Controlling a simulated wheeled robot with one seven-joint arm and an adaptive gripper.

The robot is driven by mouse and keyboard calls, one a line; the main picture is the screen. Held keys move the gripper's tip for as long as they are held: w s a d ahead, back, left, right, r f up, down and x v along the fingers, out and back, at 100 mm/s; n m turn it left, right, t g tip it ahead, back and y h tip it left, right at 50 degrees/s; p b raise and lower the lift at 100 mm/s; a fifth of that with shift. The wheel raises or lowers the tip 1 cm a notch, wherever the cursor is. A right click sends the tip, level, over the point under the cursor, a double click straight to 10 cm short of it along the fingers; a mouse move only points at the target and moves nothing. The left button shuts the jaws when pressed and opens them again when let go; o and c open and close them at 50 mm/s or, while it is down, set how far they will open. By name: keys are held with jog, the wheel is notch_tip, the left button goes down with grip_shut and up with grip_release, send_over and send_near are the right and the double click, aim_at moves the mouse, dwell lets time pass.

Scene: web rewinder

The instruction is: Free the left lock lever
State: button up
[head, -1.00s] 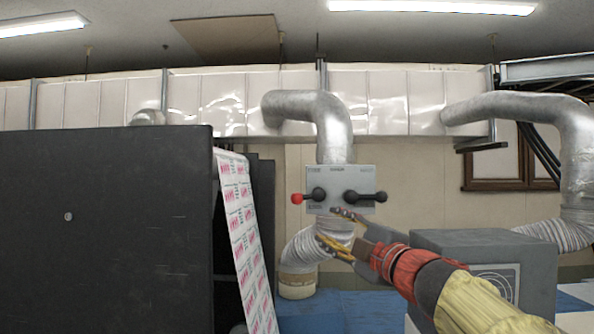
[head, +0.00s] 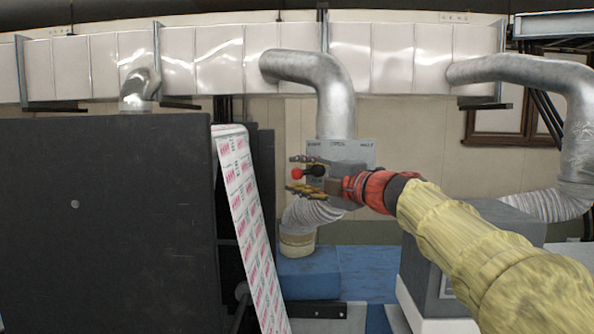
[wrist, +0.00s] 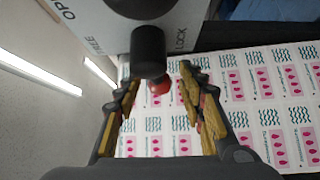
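The grey lever panel (head: 356,150) hangs below the silver duct in the head view. The left lock lever has a black hub (wrist: 148,48) and a red knob (head: 297,173), which points left in the head view. In the wrist view the red knob (wrist: 159,86) sits between the fingers, in line with the gap. My gripper (head: 303,175) is open, with one finger above and one below the knob in the head view. Contact with the knob cannot be made out. The black right lever is hidden behind my gripper.
A large dark machine panel (head: 105,220) stands at left, with a printed web (head: 245,215) running down beside it. A grey box (head: 503,218) stands at right below my arm. A flexible duct (head: 310,213) runs under the panel.

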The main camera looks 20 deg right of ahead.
jog(key=shift+w+a, duration=0.25)
jog(key=shift+w, duration=0.15)
jog(key=shift+c, duration=0.2)
grip_shut()
